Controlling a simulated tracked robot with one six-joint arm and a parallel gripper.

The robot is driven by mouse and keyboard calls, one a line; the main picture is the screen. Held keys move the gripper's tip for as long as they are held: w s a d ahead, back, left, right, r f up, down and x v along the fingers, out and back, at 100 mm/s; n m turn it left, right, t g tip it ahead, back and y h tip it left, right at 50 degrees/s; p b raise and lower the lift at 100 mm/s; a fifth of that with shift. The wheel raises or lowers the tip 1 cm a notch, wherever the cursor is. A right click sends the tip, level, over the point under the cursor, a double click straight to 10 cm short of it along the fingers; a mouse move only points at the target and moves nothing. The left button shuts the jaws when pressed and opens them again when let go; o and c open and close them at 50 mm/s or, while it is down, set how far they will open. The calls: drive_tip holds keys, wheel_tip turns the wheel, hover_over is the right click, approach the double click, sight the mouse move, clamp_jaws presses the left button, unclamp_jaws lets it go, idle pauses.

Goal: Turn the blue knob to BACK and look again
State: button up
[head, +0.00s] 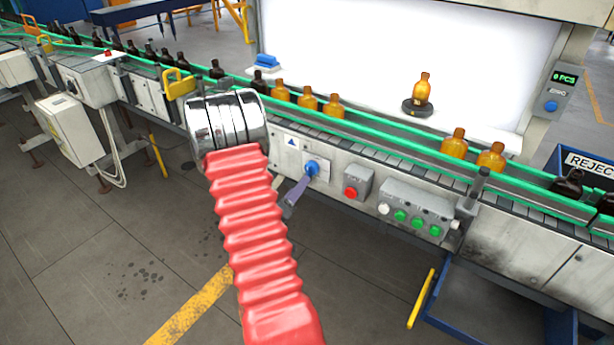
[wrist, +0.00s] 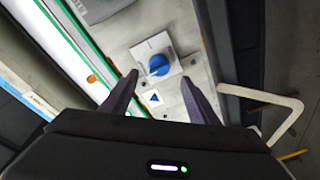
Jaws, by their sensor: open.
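The blue knob (head: 311,168) sits on a pale plate on the conveyor's front panel. In the wrist view the knob (wrist: 159,65) lies ahead of and between my fingertips, with a white pointer line on it. I cannot read any label at the knob. My gripper (wrist: 160,82) is open, its two dark fingers apart and empty. In the head view my gripper (head: 297,190) shows just below and left of the knob, partly hidden by my red-sleeved arm. I cannot tell whether a finger touches the knob.
A red button box (head: 352,187) and a box with green buttons (head: 415,212) are right of the knob. Amber bottles (head: 307,98) stand on the conveyor. One bottle (head: 422,88) stands on a dark round stand before the lit panel. The reject bin (head: 590,165) is far right.

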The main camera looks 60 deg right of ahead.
sight(309, 173)
drive_tip(key=d, duration=0.8)
drive_tip(key=c, duration=0.9)
drive_tip(key=shift+a, duration=0.15)
drive_tip(key=shift+c, duration=0.6)
